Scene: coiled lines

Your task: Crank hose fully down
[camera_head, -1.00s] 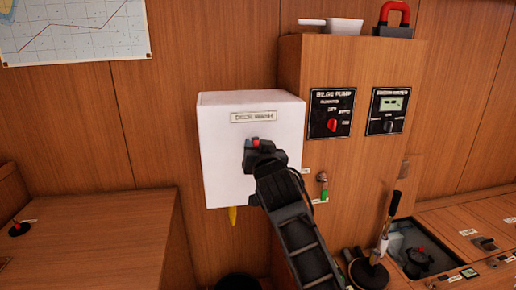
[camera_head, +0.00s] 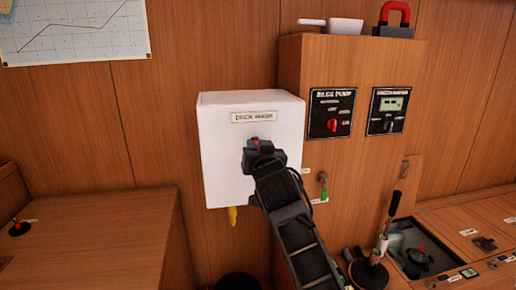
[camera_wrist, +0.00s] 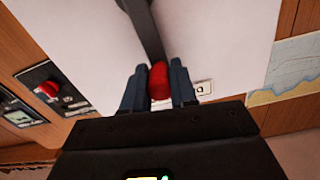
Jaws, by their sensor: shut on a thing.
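A white box labelled "DECK WASH" (camera_head: 225,160) is fixed to the wooden wall in the head view. A yellow hose end (camera_head: 232,215) hangs from its underside. My gripper (camera_head: 252,147) is at the box's front face, below the label. In the wrist view, my gripper (camera_wrist: 159,85) is shut on the red knob (camera_wrist: 158,80) of a dark crank arm (camera_wrist: 145,28), which runs across the white face. In the head view my arm and gripper hide most of the crank. The hose inside the box is hidden.
A wooden cabinet right of the box carries a bilge pump panel (camera_head: 331,113) and another panel with a display (camera_head: 389,110). A small valve (camera_head: 323,180) and an upright lever (camera_head: 391,215) are near my arm. A wooden counter (camera_head: 90,240) stands at left.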

